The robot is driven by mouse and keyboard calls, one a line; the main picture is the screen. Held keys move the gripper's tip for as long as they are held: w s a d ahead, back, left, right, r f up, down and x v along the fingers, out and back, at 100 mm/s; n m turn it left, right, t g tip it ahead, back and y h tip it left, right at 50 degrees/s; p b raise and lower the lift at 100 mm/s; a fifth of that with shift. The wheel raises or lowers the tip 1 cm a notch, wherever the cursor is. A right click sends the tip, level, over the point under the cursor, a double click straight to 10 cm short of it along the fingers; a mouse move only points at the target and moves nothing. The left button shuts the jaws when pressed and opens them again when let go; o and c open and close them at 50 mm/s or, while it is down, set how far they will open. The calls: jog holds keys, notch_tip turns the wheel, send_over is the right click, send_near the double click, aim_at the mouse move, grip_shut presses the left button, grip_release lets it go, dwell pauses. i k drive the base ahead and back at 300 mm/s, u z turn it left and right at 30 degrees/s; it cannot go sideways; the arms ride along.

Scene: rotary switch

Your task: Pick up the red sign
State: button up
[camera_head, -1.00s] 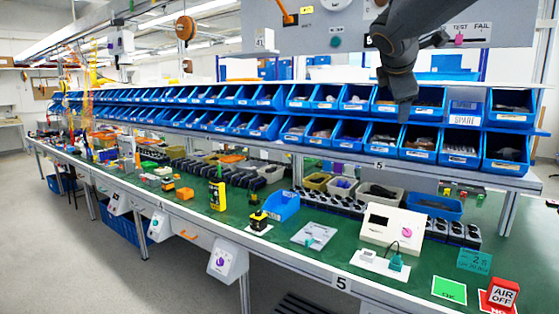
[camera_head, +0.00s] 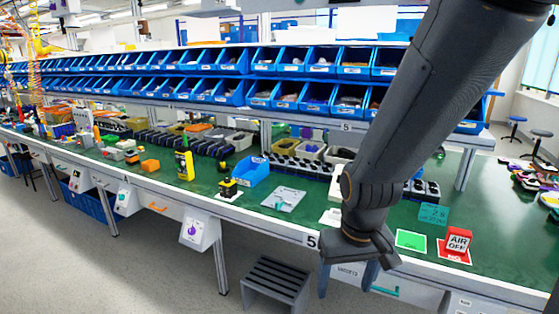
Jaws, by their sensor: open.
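The red sign (camera_head: 457,242) stands on the green bench top near its front edge, at the right of the head view.
A green card (camera_head: 411,240) lies left of the sign, and a teal box (camera_head: 433,214) stands behind it. A blue bin (camera_head: 254,172) stands farther left. Rows of blue bins line the shelf above. A grey step stool (camera_head: 276,284) stands on the floor in front.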

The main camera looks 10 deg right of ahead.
aim_at(457, 241)
jog(key=z, duration=2.05)
jog(key=i, duration=0.75)
jog(key=u, duration=1.45)
